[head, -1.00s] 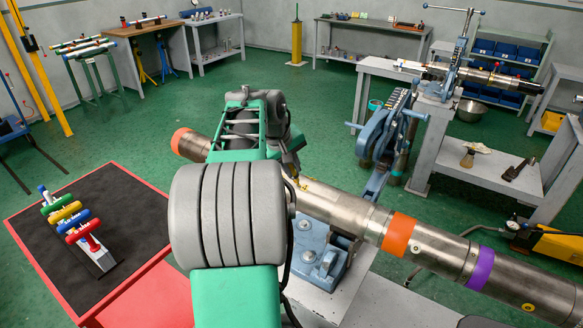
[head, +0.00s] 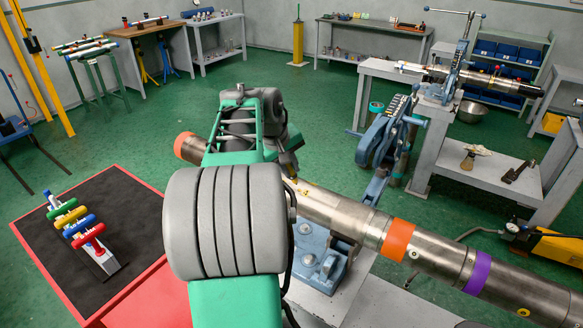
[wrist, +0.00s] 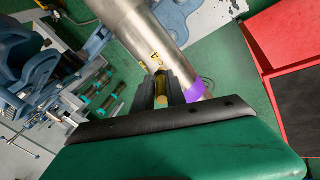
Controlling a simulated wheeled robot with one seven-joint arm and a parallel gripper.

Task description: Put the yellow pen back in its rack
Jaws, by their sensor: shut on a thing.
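My gripper (wrist: 162,88) is shut on the yellow pen (wrist: 161,91), a small yellow piece showing between the two dark fingers in the wrist view. Its tip end is close to the steel pipe; I cannot tell whether it touches. In the head view my arm hides most of the gripper, just above the pipe (head: 340,209). Small yellow marks (wrist: 154,58) show on the pipe near the fingers. The rack (head: 104,262) stands on the black mat at the left, far from my gripper, with green, yellow, blue and red bars across it.
A red-edged cart (head: 140,287) carries the black mat (head: 110,208), mostly bare around the rack. The pipe, with orange and purple bands, lies in a blue vise (head: 316,263) across the right. A grey bench with another vise (head: 446,86) stands behind.

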